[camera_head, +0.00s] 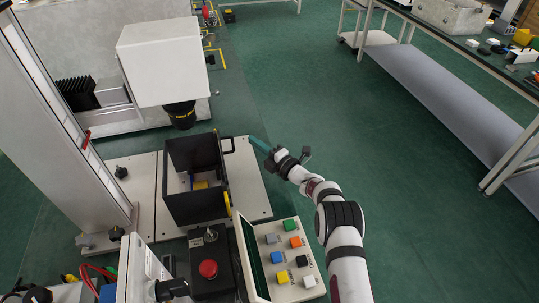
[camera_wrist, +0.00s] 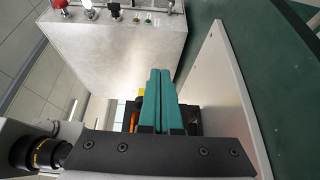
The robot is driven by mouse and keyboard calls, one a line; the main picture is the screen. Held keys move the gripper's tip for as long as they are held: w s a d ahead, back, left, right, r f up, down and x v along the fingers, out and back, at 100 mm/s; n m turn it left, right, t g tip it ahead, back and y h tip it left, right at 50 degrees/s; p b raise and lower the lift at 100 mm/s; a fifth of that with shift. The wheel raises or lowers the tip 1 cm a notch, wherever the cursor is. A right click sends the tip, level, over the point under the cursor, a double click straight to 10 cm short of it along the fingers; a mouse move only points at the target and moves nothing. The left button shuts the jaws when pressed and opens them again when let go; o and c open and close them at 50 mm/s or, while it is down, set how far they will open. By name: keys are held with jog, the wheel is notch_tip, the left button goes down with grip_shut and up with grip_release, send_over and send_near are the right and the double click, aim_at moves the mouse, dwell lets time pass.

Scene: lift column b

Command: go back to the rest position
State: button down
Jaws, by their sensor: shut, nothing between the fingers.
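My gripper (camera_head: 253,140) is at the end of my white and black arm in the middle of the head view. Its two teal fingers are together and hold nothing. It is just to the right of the handle (camera_head: 230,146) of an open black box, with a small gap seen between them. In the wrist view the teal fingers (camera_wrist: 160,74) lie side by side in front of a grey metal face. How high the gripper is above the bench plate is hard to tell.
The open black box (camera_head: 179,152) has a yellow piece (camera_head: 201,185) inside. A panel with several coloured buttons (camera_head: 297,291) and a red knob (camera_head: 208,268) are nearer. A white boxy head (camera_head: 160,62) stands behind. Green floor (camera_head: 300,90) is clear to the right, up to a long table (camera_head: 465,60).

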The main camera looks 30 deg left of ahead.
jog(key=w+d, duration=0.6)
jog(key=d, duration=0.3)
jog(key=s+d+r+n+g+h, duration=0.1)
jog(key=s+d+r+n+g, duration=0.15)
jog(key=r+n, duration=0.3)
jog(key=s+d+r+n+g+h, duration=0.1)
jog(key=s+d+r+n, duration=0.1)
jog(key=s+r+n, duration=0.3)
jog(key=s+d+r+n+g+h, duration=0.2)
jog(key=s+d+r+n+h, duration=0.2)
jog(key=s+d+r+n, duration=0.45)
jog(key=s+d+f+n+h, duration=0.2)
jog(key=s+d+n+h, duration=0.2)
jog(key=s+d+n, duration=0.3)
jog(key=s+d+f+n+h, duration=0.3)
jog(key=s+d+n+h, duration=0.2)
jog(key=s+d, duration=0.9)
jog(key=s+n, duration=0.2)
jog(key=s, duration=0.5)
jog(key=shift+d+n, duration=0.35)
jog(key=shift+n, duration=0.05)
